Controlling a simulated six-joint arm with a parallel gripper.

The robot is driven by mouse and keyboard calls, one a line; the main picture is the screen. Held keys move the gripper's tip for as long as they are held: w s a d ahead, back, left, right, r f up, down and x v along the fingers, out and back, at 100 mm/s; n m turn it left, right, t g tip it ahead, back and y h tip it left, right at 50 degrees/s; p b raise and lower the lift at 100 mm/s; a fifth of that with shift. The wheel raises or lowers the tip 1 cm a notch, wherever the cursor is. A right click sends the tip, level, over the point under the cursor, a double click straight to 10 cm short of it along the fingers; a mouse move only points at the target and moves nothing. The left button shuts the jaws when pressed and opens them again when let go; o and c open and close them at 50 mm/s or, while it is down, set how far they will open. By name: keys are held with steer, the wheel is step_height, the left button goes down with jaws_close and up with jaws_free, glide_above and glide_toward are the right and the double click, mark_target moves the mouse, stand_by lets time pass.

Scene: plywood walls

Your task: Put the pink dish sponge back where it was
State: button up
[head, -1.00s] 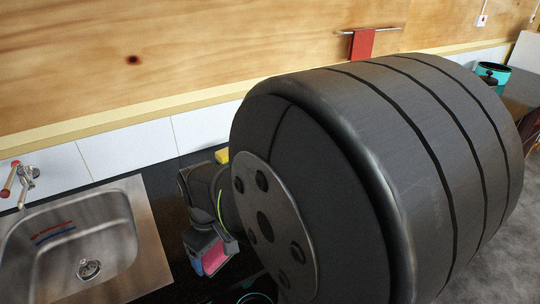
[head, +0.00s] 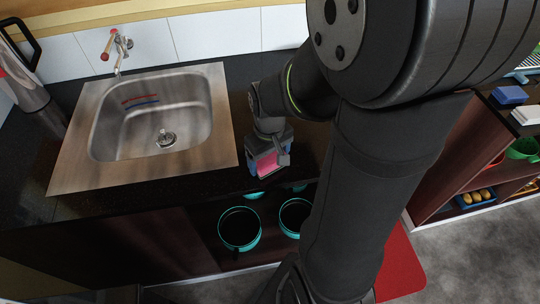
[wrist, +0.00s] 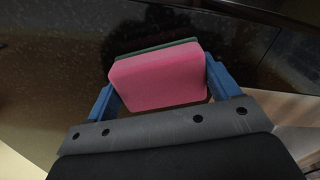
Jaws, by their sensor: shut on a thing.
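The pink dish sponge (wrist: 158,80) is a pink block with a dark green layer on its far side. It sits between the two blue fingers of my gripper (wrist: 160,92) in the wrist view. In the head view my gripper (head: 268,162) points down near the front edge of the dark counter, right of the sink, with the pink sponge (head: 266,161) partly showing in it. I cannot tell whether the sponge touches the counter.
A steel sink (head: 165,134) with a red-handled tap (head: 116,46) is left of my gripper. Teal-rimmed pots (head: 240,229) stand on the shelf below. Dark counter (head: 200,187) in front is bare.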

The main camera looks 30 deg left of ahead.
mark_target(269, 156)
steer(key=o, duration=1)
steer(key=shift+c, duration=0.2)
step_height(269, 156, up, 12)
steer(key=shift+r, duration=0.15)
step_height(269, 156, down, 12)
steer(key=shift+f, duration=0.2)
steer(key=shift+r, duration=0.95)
